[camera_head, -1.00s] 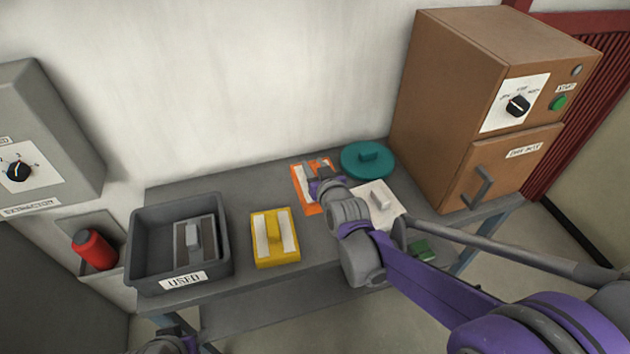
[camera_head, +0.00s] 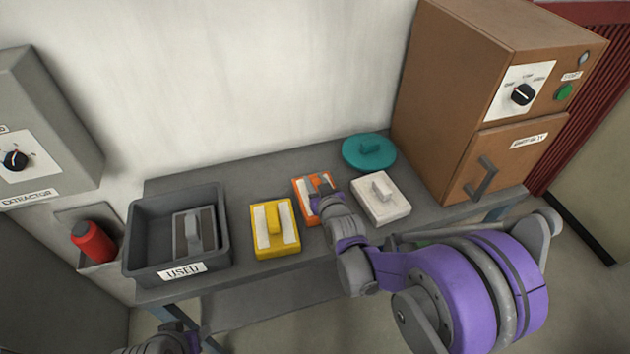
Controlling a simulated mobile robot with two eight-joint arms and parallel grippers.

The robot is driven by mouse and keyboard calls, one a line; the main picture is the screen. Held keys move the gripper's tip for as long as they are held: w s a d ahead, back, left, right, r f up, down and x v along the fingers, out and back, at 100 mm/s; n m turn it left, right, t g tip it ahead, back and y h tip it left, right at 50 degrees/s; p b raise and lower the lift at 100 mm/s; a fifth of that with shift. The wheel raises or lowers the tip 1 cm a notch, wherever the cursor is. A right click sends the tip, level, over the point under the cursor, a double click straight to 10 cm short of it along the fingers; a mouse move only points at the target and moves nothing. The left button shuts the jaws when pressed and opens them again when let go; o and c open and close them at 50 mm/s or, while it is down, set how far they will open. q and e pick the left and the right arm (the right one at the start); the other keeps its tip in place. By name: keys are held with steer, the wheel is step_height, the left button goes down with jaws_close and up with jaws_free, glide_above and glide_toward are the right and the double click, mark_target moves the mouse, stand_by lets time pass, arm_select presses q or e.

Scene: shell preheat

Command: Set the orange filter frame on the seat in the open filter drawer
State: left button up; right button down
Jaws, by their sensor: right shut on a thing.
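The orange filter frame (camera_head: 299,187) has pale strips and lies at the middle of the grey bench, between a yellow frame and a white one. My right gripper (camera_head: 320,186) is over it from above, shut on its middle part. The gripper and wrist hide part of the frame. I cannot tell whether the frame is clear of the bench. Part of my left arm shows at the bottom left edge; its jaws cannot be made out. No open filter drawer or seat can be made out in this view.
A yellow frame (camera_head: 262,250) and a white frame (camera_head: 397,210) flank the orange one. A teal round lid (camera_head: 350,155) lies behind. A grey USED bin (camera_head: 141,262) holds a grey frame. A brown cabinet (camera_head: 440,110) stands right; the extractor box (camera_head: 50,120) hangs left, above a red cylinder (camera_head: 92,242).

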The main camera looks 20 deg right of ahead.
steer(key=shift+f, duration=0.15)
steer(key=c, duration=0.6)
jaws_free()
steer(key=shift+o, duration=0.2)
